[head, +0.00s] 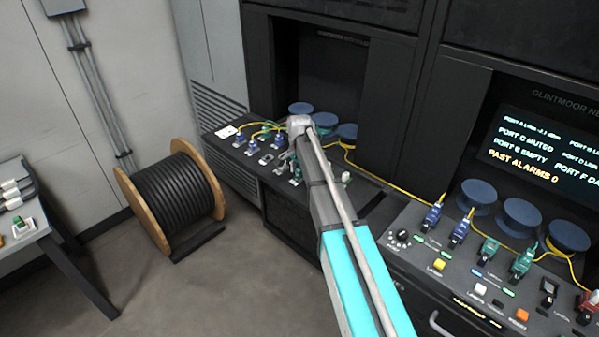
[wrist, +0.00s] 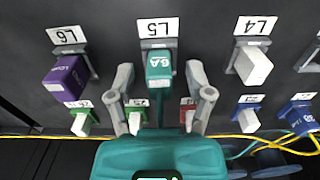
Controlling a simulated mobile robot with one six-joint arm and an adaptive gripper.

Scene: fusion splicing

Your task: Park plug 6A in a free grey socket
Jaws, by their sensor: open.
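Plug 6A (wrist: 158,70), teal with an upside-down 6A label, stands at the position marked L5 in the wrist view. Its lower end is hidden, so I cannot tell how deep it sits. My gripper (wrist: 160,80) is open, with one grey finger on each side of the plug and a visible gap at both sides. In the L6 grey socket is a purple plug (wrist: 66,78). At L4 a pale block (wrist: 253,66) stands in a grey socket (wrist: 262,45). In the head view my arm hides plug 6A.
A row of smaller green, red and blue sockets with pale blocks, including a blue one (wrist: 248,118), lies near the fingers. Yellow cables run past it. In the head view, a console (head: 470,262) with several plugs stands right, and a cable drum (head: 172,200) stands on the floor left.

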